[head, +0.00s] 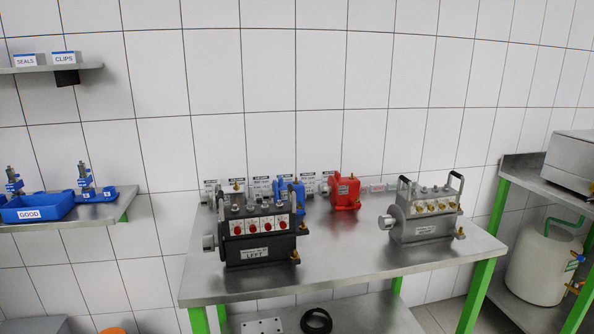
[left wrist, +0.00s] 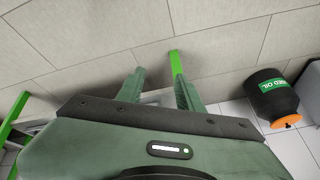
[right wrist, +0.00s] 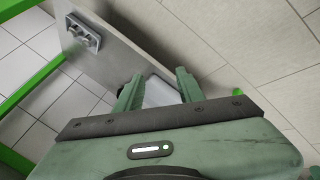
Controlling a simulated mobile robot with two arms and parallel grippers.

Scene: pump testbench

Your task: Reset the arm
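Neither gripper shows in the head view. In the left wrist view my left gripper (left wrist: 159,92) has its two green fingers apart with nothing between them but floor and wall behind. In the right wrist view my right gripper (right wrist: 158,92) also has its fingers apart. A pale flat thing shows beyond them, and nothing is held. The black pump marked LEFT (head: 258,238) stands on the steel table (head: 340,262). A grey pump (head: 423,213) stands on the table's right part.
A red pump (head: 344,192) and a blue pump (head: 286,190) stand at the table's back. A blue GOOD bin (head: 37,207) sits on the left shelf. A black oil drum (left wrist: 270,97) is on the floor. A right rack (head: 520,175) stands beside the table. The table's front middle is clear.

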